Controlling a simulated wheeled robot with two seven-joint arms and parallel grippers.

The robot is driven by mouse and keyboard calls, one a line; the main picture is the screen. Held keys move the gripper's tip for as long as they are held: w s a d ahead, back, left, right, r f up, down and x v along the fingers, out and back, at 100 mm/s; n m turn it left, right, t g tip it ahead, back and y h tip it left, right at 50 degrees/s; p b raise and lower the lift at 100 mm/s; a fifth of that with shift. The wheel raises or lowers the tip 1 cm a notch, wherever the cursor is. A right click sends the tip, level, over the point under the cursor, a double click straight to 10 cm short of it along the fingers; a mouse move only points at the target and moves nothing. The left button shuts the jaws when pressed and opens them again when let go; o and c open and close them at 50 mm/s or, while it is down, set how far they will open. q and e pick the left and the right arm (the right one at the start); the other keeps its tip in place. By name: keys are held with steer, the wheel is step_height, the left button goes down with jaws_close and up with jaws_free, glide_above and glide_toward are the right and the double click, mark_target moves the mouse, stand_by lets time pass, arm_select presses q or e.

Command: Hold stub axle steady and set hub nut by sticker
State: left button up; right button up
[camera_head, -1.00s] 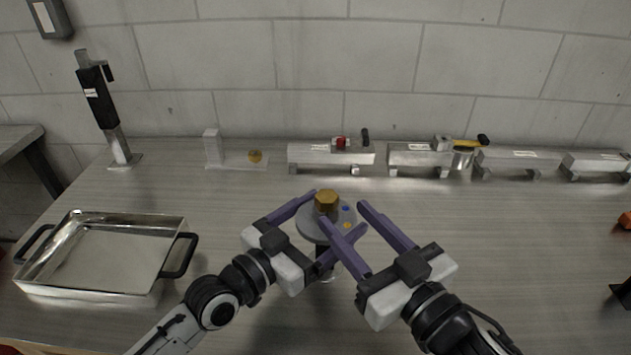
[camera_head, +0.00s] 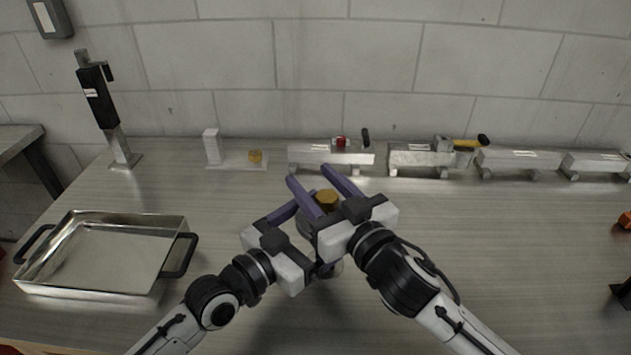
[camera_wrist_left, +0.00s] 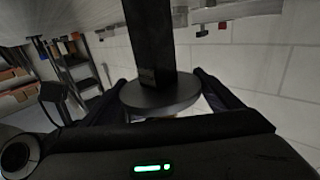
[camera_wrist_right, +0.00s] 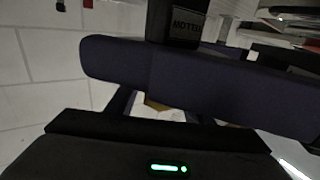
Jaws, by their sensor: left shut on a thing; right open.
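The stub axle stands upright on the bench; its grey flange (camera_head: 305,226) is mostly hidden behind my grippers in the head view. In the left wrist view its round flange (camera_wrist_left: 165,98) and dark post sit between my left gripper's fingers (camera_wrist_left: 160,82). My left gripper is shut on the stub axle. The gold hub nut (camera_head: 327,196) sits on top of the axle. My open right gripper (camera_head: 308,175) has its purple fingers over the flange, on either side of the nut. Part of the nut (camera_wrist_right: 155,103) shows in the right wrist view. The flange's coloured dots are hidden now.
A metal tray (camera_head: 62,218) with black handles is at the left. Several metal blocks (camera_head: 330,153) line the wall. The right of the bench is mostly clear.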

steer(key=c, duration=1)
steer(key=shift+c, duration=0.2)
steer(key=shift+n, duration=0.3)
steer(key=n+g+y, duration=0.2)
steer(key=y, duration=0.1)
steer(key=a+n+g+y, duration=0.1)
steer(key=shift+s+g, duration=0.4)
steer(key=n+g+y, duration=0.2)
steer(key=g, duration=0.1)
steer(key=n+g+y, duration=0.1)
steer(key=shift+s+a+r+n+g, duration=0.1)
steer(key=shift+s+a+n+g, duration=0.2)
steer(key=shift+s+n, duration=0.1)
steer(key=shift+s+a+n+g+y, duration=0.1)
steer(key=shift+s+n+g+y, duration=0.15)
steer(key=shift+n+g, duration=0.7)
steer(key=shift+s+d+n+g+y, duration=0.1)
steer(key=shift+s+n+g+y, duration=0.3)
steer(key=shift+g, duration=0.9)
steer(key=shift+s+a+n+g+y, duration=0.1)
steer(key=shift+n+g, duration=0.75)
steer(key=shift+g, duration=0.3)
steer(key=shift+s+g, duration=0.1)
steer(key=shift+g, duration=0.2)
steer(key=o, duration=1)
